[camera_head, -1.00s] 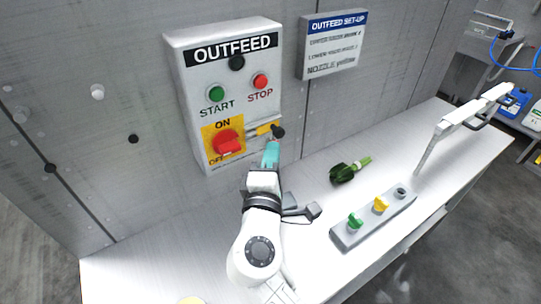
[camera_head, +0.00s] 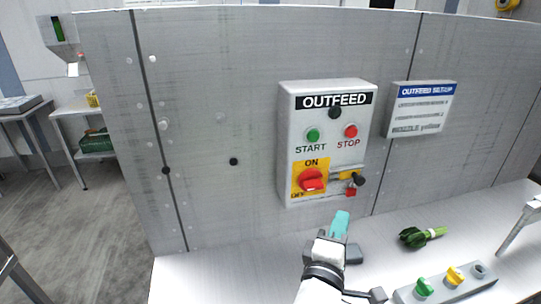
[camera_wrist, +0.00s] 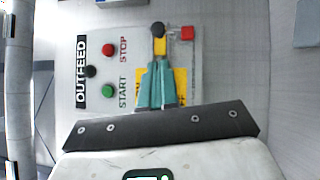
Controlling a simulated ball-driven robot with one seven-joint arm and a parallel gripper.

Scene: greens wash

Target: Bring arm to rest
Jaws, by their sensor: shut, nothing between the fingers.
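My gripper (camera_head: 339,224) has teal fingers and is in front of and below the OUTFEED panel (camera_head: 285,140) in the head view. Its fingers are together and hold nothing. In the wrist view the fingertips (camera_wrist: 157,66) point at the panel and hide part of the yellow switch plate. The red rotary knob (camera_head: 312,180) sits on that plate, between the ON and OFF marks. To its right are a yellow lever with a black knob (camera_head: 359,180) and a small red block (camera_head: 350,192). The wrist view also shows the black knob (camera_wrist: 157,29) and red block (camera_wrist: 187,34).
A white bench (camera_head: 225,275) runs below the grey wall. On it lie a green leafy bunch (camera_head: 413,237) and a grey holder (camera_head: 408,294) with green and yellow nozzles. A white arm-like fixture (camera_head: 515,228) stands at the right. The bench's left part is clear.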

